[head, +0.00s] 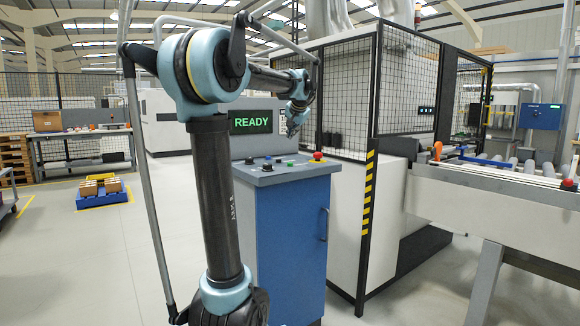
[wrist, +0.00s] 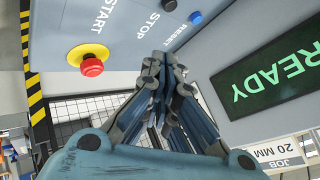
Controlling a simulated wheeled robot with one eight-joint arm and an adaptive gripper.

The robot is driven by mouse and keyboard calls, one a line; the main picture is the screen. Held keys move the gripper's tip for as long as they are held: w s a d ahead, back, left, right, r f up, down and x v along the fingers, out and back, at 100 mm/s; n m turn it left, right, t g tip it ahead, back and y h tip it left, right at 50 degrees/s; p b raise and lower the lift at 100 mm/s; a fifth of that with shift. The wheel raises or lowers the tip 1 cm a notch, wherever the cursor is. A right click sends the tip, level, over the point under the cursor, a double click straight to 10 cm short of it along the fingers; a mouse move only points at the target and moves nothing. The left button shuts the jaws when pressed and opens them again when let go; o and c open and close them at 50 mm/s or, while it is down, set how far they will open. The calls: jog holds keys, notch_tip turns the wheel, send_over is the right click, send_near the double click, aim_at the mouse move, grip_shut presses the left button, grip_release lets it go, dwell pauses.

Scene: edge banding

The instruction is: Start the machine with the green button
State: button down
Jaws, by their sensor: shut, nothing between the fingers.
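The green button (head: 290,163) is on the sloped top of a blue control console (head: 290,240) in the head view. I do not see it in the wrist view. My gripper (head: 291,132) is above the console, apart from the green button in the head view. In the wrist view my gripper (wrist: 163,62) is shut and empty, its fingers together over the panel, where START, STOP and RESET labels show. A screen (head: 251,122) behind the panel reads READY in green.
A red mushroom button (wrist: 91,65) on a yellow base sits on the panel, with a blue button (wrist: 195,17) and a black one (wrist: 169,5) farther along. A mesh-fenced machine (head: 340,100) and roller conveyor (head: 490,190) stand to the right.

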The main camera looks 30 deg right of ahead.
aim_at(290, 164)
jog(key=shift+f, duration=0.15)
jog(key=shift+f, duration=4.3)
jog(key=shift+f, duration=0.1)
jog(key=shift+s+f, duration=0.1)
jog(key=shift+f, duration=0.15)
